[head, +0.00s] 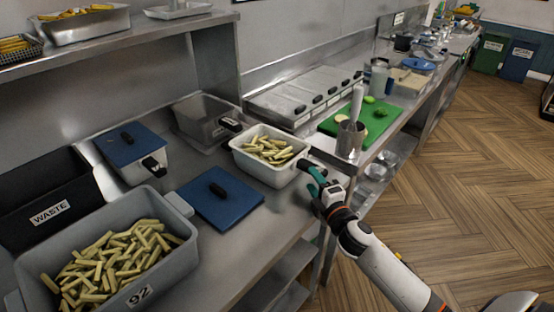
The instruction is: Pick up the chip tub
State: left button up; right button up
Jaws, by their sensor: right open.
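A white tub (262,176) partly filled with cut chips stands upright on the steel counter, in the middle of the head view. A larger grey tub (182,243) marked 92, heaped with chips, stands at the lower left. My right gripper (310,176) is open at the right end of the white tub, with its green-tipped fingers close to the rim. I cannot tell whether a finger touches the tub. No lift of the tub off the counter shows. My left gripper is not in view.
A blue lid (232,208) with a black handle lies in front of the white tub. A steel utensil pot (350,141) and green board (376,121) are at the right.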

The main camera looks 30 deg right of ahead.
aim_at(306, 172)
jog(key=shift+w+d+r, duration=0.1)
jog(key=shift+w+r, duration=0.1)
jog(key=shift+w, duration=0.4)
jog(key=w, duration=0.1)
jog(key=w+p, duration=0.1)
jog(key=w, duration=0.1)
jog(key=shift+w+d+r, duration=0.1)
jog(key=shift+w+d, duration=0.1)
jog(key=shift+w, duration=0.5)
grip_shut()
